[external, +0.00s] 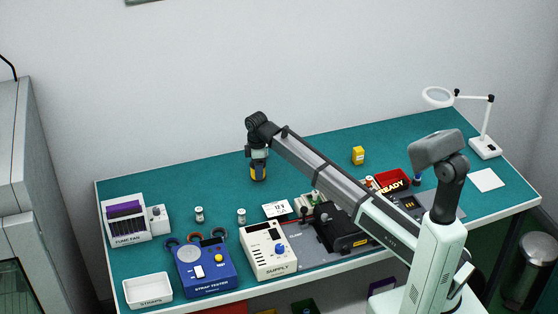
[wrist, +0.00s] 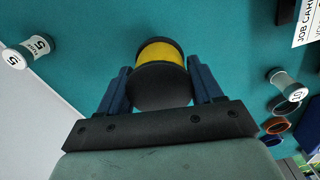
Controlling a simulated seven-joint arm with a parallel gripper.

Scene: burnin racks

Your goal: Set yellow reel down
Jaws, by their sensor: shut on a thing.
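The yellow reel (wrist: 160,55) has a yellow band between dark round ends. My gripper (wrist: 160,92) is shut on it, with one blue finger on each side. In the external view the reel (external: 258,174) shows at the end of my arm, below my gripper (external: 259,165), over the back middle of the green mat (external: 210,180). I cannot tell whether its lower end touches the mat.
A fume fan (external: 127,221), blue strap tester (external: 204,268) and supply box (external: 268,250) line the left and front. A yellow block (external: 358,155) stands farther right. Mat around the reel is clear.

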